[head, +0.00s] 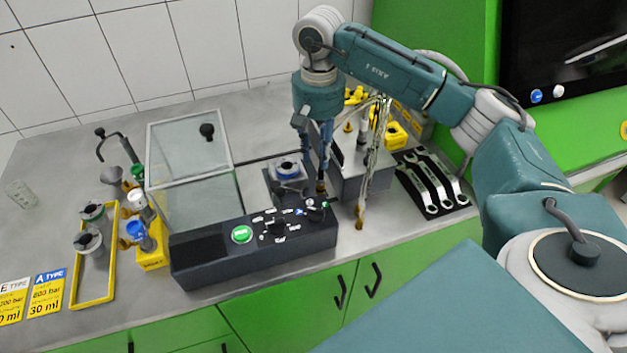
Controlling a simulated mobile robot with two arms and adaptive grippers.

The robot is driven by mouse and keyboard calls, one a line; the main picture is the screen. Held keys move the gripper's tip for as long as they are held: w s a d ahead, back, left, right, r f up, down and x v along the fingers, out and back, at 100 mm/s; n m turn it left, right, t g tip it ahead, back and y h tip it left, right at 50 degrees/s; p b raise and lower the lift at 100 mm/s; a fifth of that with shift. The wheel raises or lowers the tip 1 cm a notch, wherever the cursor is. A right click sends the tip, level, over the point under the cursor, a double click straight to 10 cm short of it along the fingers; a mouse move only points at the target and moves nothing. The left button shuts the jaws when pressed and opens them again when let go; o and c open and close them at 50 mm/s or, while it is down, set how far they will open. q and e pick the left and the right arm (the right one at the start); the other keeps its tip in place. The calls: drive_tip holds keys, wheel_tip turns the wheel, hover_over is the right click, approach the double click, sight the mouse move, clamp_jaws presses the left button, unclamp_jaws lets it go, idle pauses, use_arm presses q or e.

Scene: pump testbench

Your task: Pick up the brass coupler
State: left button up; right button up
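My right gripper (322,178) hangs down from the teal arm over the bench, just right of the small dark fixture with a blue-and-white ring. Its dark fingers are seen nearly edge-on, so the gap between them is unclear. A small brass-coloured piece shows at its tips; I cannot tell whether it is held. A brass end (360,217) shows low on a silvery hose-like part to the right, in front of the grey box. Other brass-coloured parts (376,116) stand by the yellow holder behind. I cannot tell which is the brass coupler. My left gripper is not in view.
A clear-lidded test box (188,150) and a dark control panel (250,250) with a green button stand left of the gripper. Wrenches (432,183) lie on a black mat to the right. A yellow tray (78,301) is far left. The grey front edge (420,232) is clear.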

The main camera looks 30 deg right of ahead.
sight(321, 178)
drive_tip(key=shift+s+f+p, duration=0.25)
drive_tip(key=shift+f, duration=0.35)
drive_tip(key=shift+s+f+p, duration=0.2)
drive_tip(key=shift+s+f, duration=0.05)
drive_tip(key=shift+f, duration=0.35)
drive_tip(key=shift+s+f+p, duration=0.2)
drive_tip(key=shift+f+p, duration=0.15)
drive_tip(key=shift+f, duration=0.65)
drive_tip(key=shift+f+p, duration=0.5)
drive_tip(key=shift+f, duration=0.05)
wheel_tip(321, 178, down, 4)
drive_tip(key=shift+s+r+p, duration=0.1)
drive_tip(key=shift+p, duration=0.6)
drive_tip(key=c, duration=0.7)
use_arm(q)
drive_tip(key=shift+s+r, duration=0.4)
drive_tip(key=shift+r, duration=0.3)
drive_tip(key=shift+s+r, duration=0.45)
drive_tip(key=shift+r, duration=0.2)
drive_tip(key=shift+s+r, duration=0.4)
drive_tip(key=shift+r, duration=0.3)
use_arm(e)
clamp_jaws()
